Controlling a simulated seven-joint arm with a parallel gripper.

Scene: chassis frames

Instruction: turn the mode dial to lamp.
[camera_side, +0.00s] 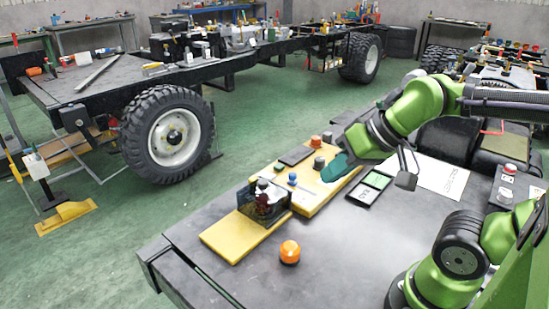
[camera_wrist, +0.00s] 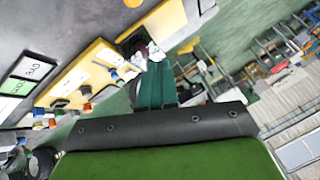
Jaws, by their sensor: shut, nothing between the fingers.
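A yellow panel (camera_side: 318,196) on the dark table carries several small controls. They include a dark grey round knob (camera_side: 319,163), a blue knob (camera_side: 292,178) and an orange knob (camera_side: 315,141). I cannot tell for sure which one is the mode dial, and no lamp marking is readable. My gripper (camera_side: 330,172), with teal fingers, is shut and empty, just right of the dark grey knob; contact is unclear. In the wrist view my shut fingers (camera_wrist: 154,72) reach towards the yellow panel (camera_wrist: 85,72), with small blue and orange controls beside them.
A dark see-through box (camera_side: 263,201) stands at the panel's near end. An orange dome (camera_side: 290,252) sits on the table in front.

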